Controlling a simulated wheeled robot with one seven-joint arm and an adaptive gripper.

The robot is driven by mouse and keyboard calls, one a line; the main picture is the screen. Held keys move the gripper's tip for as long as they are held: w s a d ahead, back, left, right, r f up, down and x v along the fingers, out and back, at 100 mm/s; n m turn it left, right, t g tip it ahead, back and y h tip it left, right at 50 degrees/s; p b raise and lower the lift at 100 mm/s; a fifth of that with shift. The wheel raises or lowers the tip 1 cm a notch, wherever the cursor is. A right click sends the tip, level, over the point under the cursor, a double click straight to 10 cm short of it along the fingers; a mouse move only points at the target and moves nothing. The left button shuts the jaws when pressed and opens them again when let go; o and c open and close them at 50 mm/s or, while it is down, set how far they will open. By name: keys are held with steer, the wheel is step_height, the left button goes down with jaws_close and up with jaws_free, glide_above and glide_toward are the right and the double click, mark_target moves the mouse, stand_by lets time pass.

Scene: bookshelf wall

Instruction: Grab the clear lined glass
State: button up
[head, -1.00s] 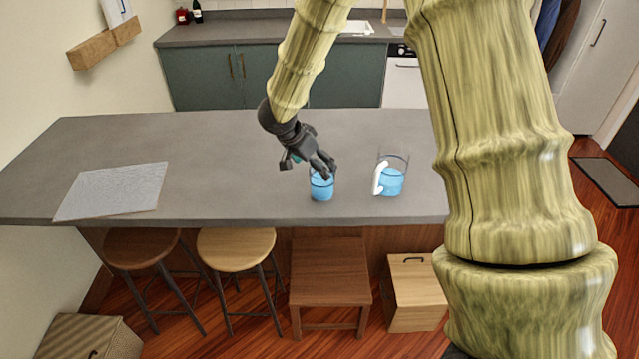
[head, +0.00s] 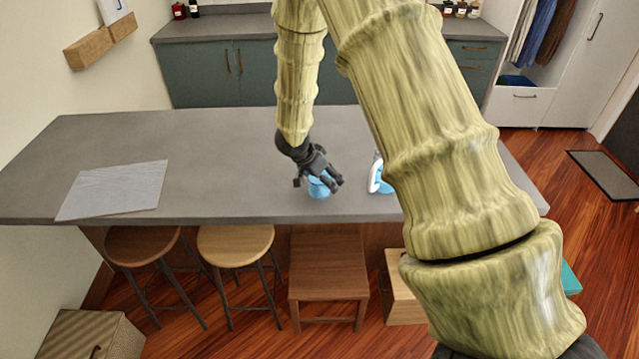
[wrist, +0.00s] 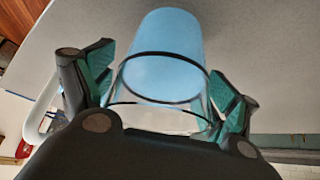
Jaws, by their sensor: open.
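The clear glass (head: 318,189) stands on the grey counter near its front edge, with blue in its lower part. My gripper (head: 326,180) is over its top and hides much of it in the head view. In the wrist view the glass (wrist: 162,68) shows a dark rim line and lies between the fingers of my gripper (wrist: 160,92). The fingers are open, one on each side of the glass. Whether the right finger touches it I cannot tell.
A second blue-filled vessel with a white handle (head: 375,174) stands just right of the glass, partly hidden by my arm. A grey mat (head: 113,190) lies at the counter's left. Stools (head: 236,247) stand below the front edge. The counter's middle left (head: 220,160) is clear.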

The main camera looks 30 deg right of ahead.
steer(key=shift+d+f, duration=0.15)
steer(key=shift+f, duration=0.05)
steer(key=c, duration=1.3)
steer(key=shift+r, duration=0.15)
steer(key=shift+c, duration=0.3)
